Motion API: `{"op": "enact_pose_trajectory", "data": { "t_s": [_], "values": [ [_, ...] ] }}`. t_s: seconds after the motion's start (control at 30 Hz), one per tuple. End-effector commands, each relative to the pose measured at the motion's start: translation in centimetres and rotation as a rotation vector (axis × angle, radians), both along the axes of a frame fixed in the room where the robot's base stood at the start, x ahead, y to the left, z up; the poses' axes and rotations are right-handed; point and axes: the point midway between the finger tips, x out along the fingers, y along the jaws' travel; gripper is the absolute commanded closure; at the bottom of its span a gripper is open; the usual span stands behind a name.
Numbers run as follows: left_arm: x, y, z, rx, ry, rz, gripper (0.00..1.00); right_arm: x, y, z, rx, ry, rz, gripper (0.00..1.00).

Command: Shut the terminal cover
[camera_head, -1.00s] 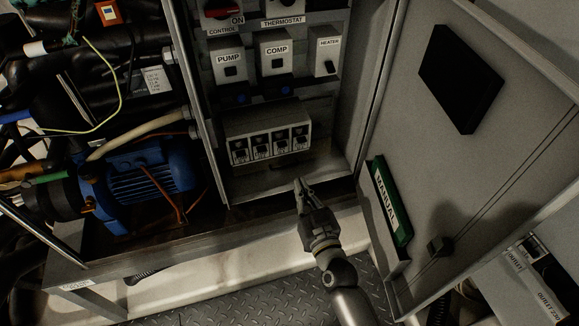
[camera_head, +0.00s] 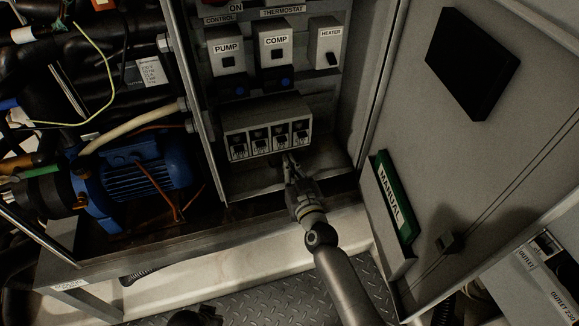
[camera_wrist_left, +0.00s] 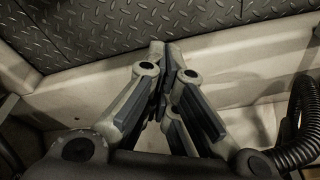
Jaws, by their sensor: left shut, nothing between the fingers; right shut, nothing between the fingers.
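The terminal block (camera_head: 285,142) sits low in the open control cabinet, with a row of several dark terminals facing out. A plain grey panel (camera_head: 265,113), which looks like the terminal cover, lies above the row and leaves the terminals exposed. My right gripper (camera_head: 289,162) is shut and empty, just below the right half of the block. I cannot tell whether its tips touch the block. My left gripper (camera_wrist_left: 165,50) is shut and empty in the left wrist view, in front of a pale ledge and away from the terminals.
PUMP (camera_head: 227,50), COMP (camera_head: 274,42) and HEATER (camera_head: 326,45) switch boxes sit above the block. The open cabinet door (camera_head: 480,150) at right carries a green manual (camera_head: 393,197). A blue motor (camera_head: 140,180) stands left. The cabinet floor is clear.

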Motion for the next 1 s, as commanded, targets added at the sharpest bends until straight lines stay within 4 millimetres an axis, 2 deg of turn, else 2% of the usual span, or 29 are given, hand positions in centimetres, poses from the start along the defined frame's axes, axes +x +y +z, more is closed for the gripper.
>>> {"op": "enact_pose_trajectory", "data": {
  "t_s": [0.37,0.6,1.0],
  "values": [
    [0.0,0.0,0.1,0.000,0.000,0.000,1.00,0.2,0.1,-0.3,-0.002,-0.001,0.000,1.00],
    [0.8,0.0,2.9,-0.001,-0.019,0.003,1.00,1.0,0.3,-1.8,-0.003,-0.001,0.001,1.00],
    [0.8,0.0,3.0,-0.001,-0.018,0.003,1.00,1.2,0.4,-2.2,-0.002,0.002,0.000,1.00]
  ]
}}
